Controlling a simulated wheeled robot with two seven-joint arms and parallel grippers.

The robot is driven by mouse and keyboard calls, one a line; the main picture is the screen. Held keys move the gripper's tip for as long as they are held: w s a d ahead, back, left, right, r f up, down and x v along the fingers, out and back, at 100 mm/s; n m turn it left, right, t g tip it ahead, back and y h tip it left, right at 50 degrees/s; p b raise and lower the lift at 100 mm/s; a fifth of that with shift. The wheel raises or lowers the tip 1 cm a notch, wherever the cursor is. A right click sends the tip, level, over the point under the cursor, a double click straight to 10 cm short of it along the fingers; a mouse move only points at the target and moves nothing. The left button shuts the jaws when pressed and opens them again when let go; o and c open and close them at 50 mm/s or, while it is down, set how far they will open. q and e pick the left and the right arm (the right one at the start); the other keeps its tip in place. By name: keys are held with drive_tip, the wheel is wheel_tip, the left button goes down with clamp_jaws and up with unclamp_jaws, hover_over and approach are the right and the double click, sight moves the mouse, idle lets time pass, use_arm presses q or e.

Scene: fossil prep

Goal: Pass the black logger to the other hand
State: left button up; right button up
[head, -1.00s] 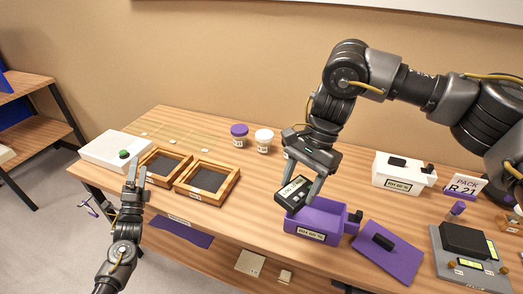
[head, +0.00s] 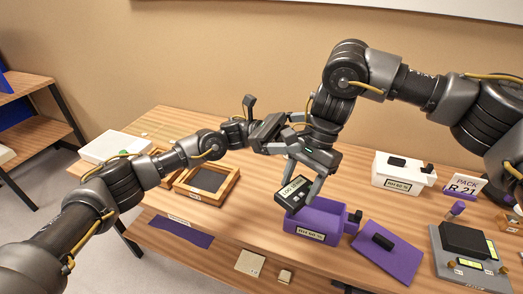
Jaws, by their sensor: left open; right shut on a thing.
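The black logger (head: 292,193) is a small dark box with a pale label. My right gripper (head: 302,187) is shut on it and holds it tilted, above the rear left part of the open purple box (head: 317,226). My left gripper (head: 294,133) is open and empty. It is just above and left of the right gripper, pointing right, close to the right wrist. Its far fingertips are partly hard to separate from the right gripper. The gap between the two grippers in depth cannot be told.
A purple lid (head: 388,262) lies right of the purple box. A white box (head: 402,171) stands behind, near the PACK R 21 sign (head: 465,186). A grey tray with a black block (head: 463,239) is at the right. Wooden frames (head: 213,197) are at the left.

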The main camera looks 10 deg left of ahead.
use_arm(q)
wheel_tip(320, 180, down, 5)
drive_tip(key=s+a+m+y, duration=0.1)
drive_tip(key=m+y, duration=0.1)
drive_tip(key=y, duration=0.4)
use_arm(e)
drive_tip(key=shift+a, duration=0.1)
use_arm(q)
drive_tip(key=y, duration=0.4)
approach(295, 189)
drive_tip(key=shift+t, duration=0.3)
drive_tip(key=x, duration=1)
drive_tip(key=shift+a, duration=0.1)
drive_tip(key=c, duration=0.7)
drive_tip(key=shift+r, duration=0.1)
drive_tip(key=shift+c, duration=0.8)
use_arm(e)
drive_tip(key=o, duration=1.1)
use_arm(q)
drive_tip(key=shift+s, duration=0.1)
drive_tip(key=shift+s, duration=0.1)
